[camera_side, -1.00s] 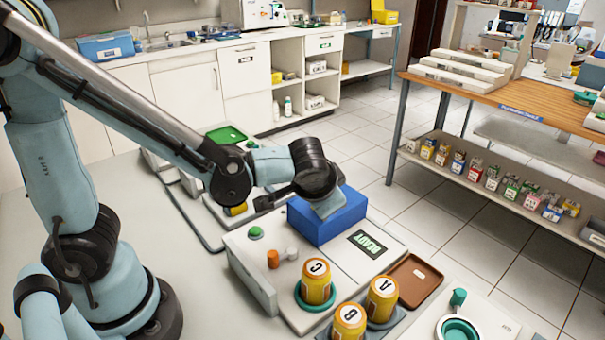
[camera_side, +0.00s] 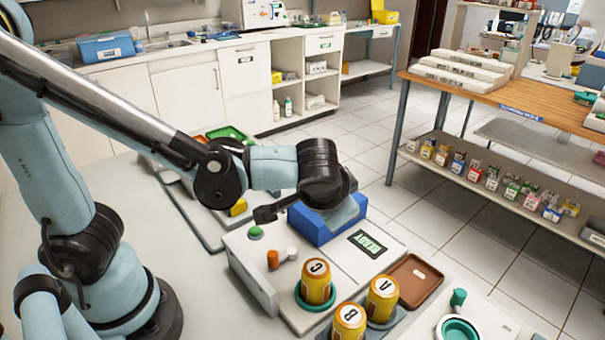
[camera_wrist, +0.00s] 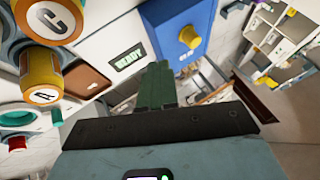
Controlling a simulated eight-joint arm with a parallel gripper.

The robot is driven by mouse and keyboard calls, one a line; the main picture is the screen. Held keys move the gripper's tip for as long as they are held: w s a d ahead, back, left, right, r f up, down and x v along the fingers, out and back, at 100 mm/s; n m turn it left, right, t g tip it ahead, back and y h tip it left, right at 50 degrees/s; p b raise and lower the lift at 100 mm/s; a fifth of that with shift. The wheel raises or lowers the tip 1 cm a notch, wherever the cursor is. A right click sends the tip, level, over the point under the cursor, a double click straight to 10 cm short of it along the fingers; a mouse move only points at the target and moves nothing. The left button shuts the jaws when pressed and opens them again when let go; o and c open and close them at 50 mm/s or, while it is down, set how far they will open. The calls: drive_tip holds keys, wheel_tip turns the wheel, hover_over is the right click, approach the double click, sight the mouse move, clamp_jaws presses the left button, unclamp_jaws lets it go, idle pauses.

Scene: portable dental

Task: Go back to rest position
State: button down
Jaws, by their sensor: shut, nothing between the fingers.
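My gripper (camera_wrist: 158,70) shows in the wrist view with its green fingers closed together and nothing between them. In the side view my arm's hand (camera_side: 343,212) is above and in front of the blue box (camera_side: 308,228), and the fingers are not clear there. The blue box also shows in the wrist view (camera_wrist: 165,30), with a yellow piece (camera_wrist: 190,38) on it, beyond the fingertips. The box stands on the white station (camera_side: 325,258), behind the green READY display (camera_side: 368,244).
Yellow cans C (camera_side: 316,281), A (camera_side: 382,299) and B (camera_side: 348,321) stand upright in front. A brown tray (camera_side: 414,280) is right of them. A green tray (camera_side: 230,134) lies behind.

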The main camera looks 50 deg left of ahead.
drive_tip(key=v, duration=0.6)
drive_tip(key=s+a+f+n+h, duration=0.1)
drive_tip(key=a+h, duration=0.1)
drive_tip(key=a, duration=0.3)
drive_tip(key=s+a+f+t+h, duration=0.1)
drive_tip(key=a+h, duration=0.1)
drive_tip(key=a, duration=0.4)
drive_tip(key=shift+a+f+n, duration=0.25)
drive_tip(key=shift+f+n, duration=0.15)
drive_tip(key=shift+s, duration=0.1)
